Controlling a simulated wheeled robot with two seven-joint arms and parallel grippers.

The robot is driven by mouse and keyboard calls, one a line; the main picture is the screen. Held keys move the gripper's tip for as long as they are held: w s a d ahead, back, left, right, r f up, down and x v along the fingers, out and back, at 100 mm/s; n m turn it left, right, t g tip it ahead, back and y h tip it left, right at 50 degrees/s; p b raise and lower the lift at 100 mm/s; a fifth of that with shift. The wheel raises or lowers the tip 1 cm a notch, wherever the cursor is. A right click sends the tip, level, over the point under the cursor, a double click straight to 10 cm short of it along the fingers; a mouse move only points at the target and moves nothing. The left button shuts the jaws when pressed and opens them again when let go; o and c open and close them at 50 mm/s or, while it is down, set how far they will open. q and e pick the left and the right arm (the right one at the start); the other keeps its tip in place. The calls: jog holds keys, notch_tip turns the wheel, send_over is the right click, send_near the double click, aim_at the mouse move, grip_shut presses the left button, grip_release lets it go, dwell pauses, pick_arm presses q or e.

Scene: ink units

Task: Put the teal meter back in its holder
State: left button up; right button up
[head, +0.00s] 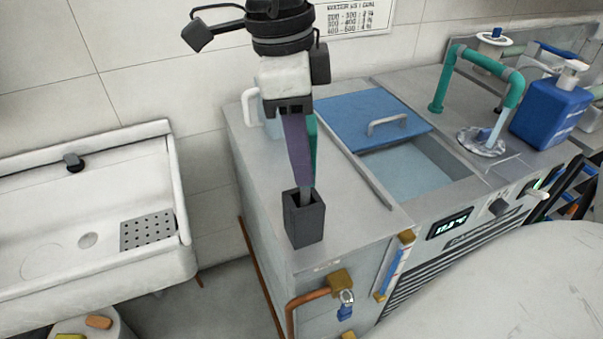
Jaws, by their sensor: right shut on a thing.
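My right gripper (303,165) comes down from the top of the view, above the left part of the grey bench unit. It is shut on the teal meter (314,140), which shows only as a narrow teal strip behind a long purple-grey piece. Most of the meter is hidden. The holder (304,225) is a dark, open-topped square box standing upright on the unit's left top. A grey narrow end below the purple-grey piece overlaps the holder's opening in the picture. I cannot tell how deep it sits. My left gripper is not in view.
A blue lid (365,118) with a handle partly covers a bath (415,170) to the right. A teal pipe (462,62) and blue pump bottle (550,110) stand farther right. A white sink (85,230) is at left. The top around the holder is mostly clear.

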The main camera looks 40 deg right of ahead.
jog(key=shift+f, duration=2.4)
jog(key=o, duration=1.1)
jog(key=shift+r, duration=0.1)
jog(key=r, duration=0.4)
jog(key=a+r, duration=0.1)
jog(key=r, duration=0.3)
jog(key=w+r, duration=0.1)
jog(key=r, duration=0.3)
jog(key=shift+a, duration=0.15)
